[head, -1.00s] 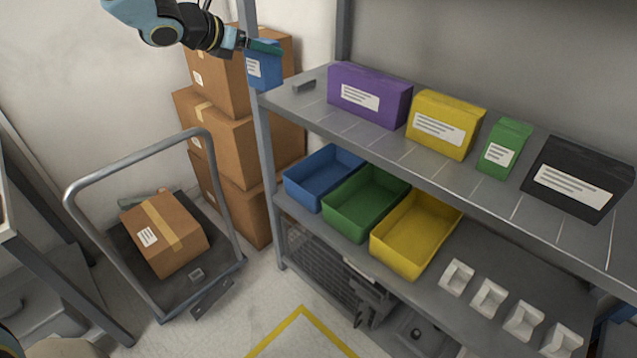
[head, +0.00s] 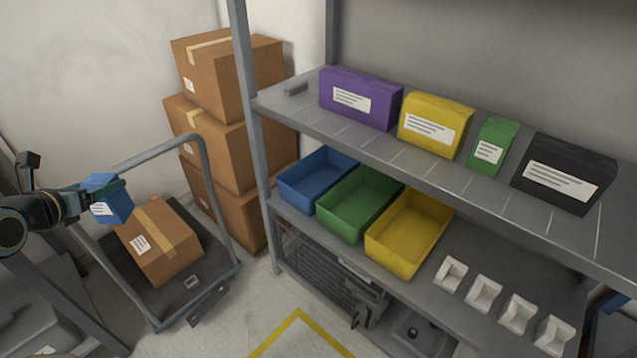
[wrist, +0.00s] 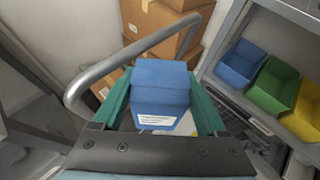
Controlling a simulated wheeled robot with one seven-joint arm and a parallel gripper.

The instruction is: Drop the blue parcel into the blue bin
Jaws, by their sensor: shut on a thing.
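The blue parcel (head: 106,199) has a white label and is held in my gripper (head: 92,197) at the left of the head view, in front of the cart. In the wrist view the blue parcel (wrist: 161,90) sits between the two teal fingers of my gripper (wrist: 163,108), which are shut on it. The blue bin (head: 316,180) is empty and stands on the lower shelf at its left end, to the right of my gripper and well apart from it. The blue bin also shows at the right of the wrist view (wrist: 240,64).
A cart (head: 207,180) carrying a cardboard box (head: 160,245) is near my gripper. Stacked boxes (head: 225,125) stand behind. The shelf post (head: 256,130) rises left of the blue bin. Green (head: 350,215) and yellow (head: 402,245) bins stand beside it, under the upper shelf (head: 420,150).

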